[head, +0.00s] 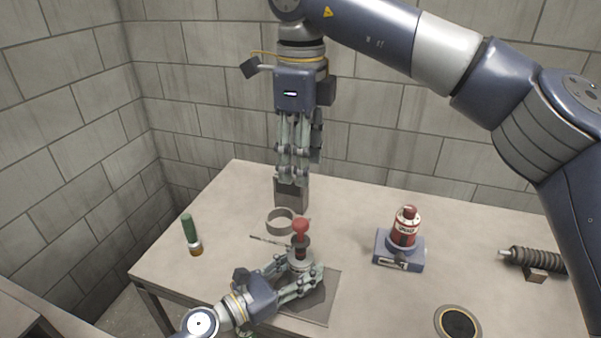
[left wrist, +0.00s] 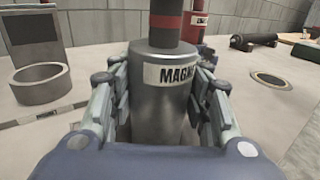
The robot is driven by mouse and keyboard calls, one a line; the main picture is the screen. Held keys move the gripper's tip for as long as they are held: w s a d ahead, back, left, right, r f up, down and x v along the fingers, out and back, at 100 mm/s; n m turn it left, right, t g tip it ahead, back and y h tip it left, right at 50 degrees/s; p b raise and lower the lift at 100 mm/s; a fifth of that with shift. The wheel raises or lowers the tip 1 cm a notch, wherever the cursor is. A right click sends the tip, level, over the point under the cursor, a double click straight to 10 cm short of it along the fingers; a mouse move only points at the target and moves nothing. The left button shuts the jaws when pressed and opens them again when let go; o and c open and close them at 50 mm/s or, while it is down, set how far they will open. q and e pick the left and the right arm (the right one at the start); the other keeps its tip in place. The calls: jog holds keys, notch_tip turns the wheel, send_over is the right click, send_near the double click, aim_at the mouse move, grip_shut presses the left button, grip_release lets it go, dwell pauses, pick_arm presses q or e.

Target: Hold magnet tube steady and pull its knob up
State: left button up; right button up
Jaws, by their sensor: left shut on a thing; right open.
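The magnet tube (head: 301,259) is a grey metal cylinder with a dark, red-banded stem and a red knob (head: 301,226) on top. It stands upright near the table's front. In the left wrist view the tube (left wrist: 160,105) shows a partly hidden label reading "MAGN"; its knob is out of frame. My left gripper (head: 302,275) is low on the table, shut on the tube's body with fingers on both sides, as the left wrist view also shows (left wrist: 158,92). My right gripper (head: 292,178) points down, open and empty, behind and above the knob, apart from it.
A grey ring holder (head: 280,222) with an upright plate stands behind the tube, under my right gripper. A red canister on a blue base (head: 399,250) is to the right. A green-handled object (head: 191,234) is left, a coiled part (head: 537,260) far right, a round dark disc (head: 458,323) front right.

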dwell(0.3)
pick_arm(q)
jog(key=o, duration=1.4)
jog(key=shift+c, duration=0.2)
